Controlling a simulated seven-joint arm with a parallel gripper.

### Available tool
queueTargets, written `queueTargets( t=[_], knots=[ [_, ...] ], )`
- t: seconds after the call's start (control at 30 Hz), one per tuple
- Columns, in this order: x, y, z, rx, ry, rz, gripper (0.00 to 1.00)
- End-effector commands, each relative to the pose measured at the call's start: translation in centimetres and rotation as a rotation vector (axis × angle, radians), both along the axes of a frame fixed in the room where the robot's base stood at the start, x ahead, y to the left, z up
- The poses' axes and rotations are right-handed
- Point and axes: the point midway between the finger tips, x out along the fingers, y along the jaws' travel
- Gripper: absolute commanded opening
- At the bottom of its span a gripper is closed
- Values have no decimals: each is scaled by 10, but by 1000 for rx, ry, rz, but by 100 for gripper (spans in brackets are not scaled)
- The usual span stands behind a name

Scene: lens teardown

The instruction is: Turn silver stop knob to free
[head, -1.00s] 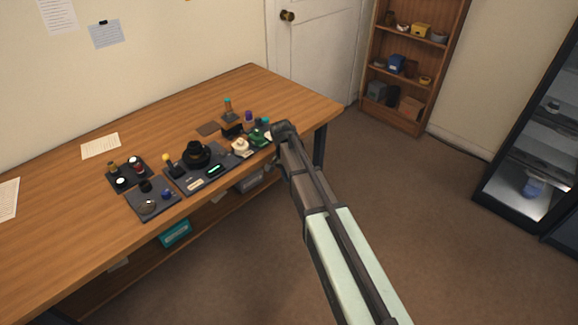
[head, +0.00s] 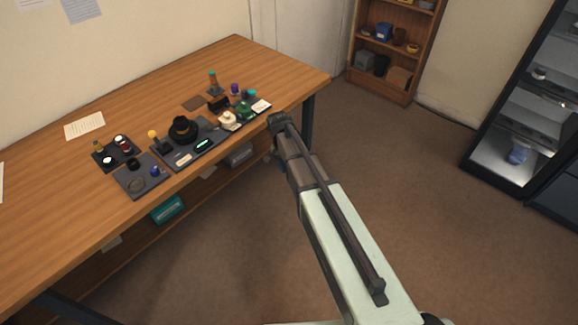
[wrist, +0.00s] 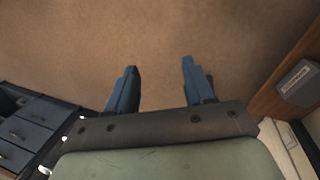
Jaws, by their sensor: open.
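My gripper shows in the wrist view (wrist: 158,66) with its two blue fingers spread apart and nothing between them. It faces bare brown carpet. In the head view the end of my arm is beside the front right edge of the table, right of the parts laid out there, and the fingertips are not clear. A dark camera or lens body (head: 183,129) sits on a dark mat (head: 206,152) with small parts around it. The silver stop knob is too small to make out for certain in the head view and is not seen in the wrist view.
The wooden table (head: 60,205) has clear room at its left and back. A small dark tray (head: 101,150) and a grey tray (head: 128,181) hold small parts. A teal box (head: 167,209) is on the shelf below. Dark drawers (wrist: 32,125) show in the wrist view.

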Motion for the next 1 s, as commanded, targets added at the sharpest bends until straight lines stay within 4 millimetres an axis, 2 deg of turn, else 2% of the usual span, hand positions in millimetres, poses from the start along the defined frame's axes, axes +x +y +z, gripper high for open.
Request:
queueTargets(
  t=[0.2,0.33,0.6,0.8,1.0],
  knots=[
    [0,2,2,10,3,-1,53],
    [3,19,15,85,22,1,53],
    [5,86,74,391,103,41,53],
    [4,116,110,542,138,78,53],
    [3,137,141,658,162,115,53]
  ],
)
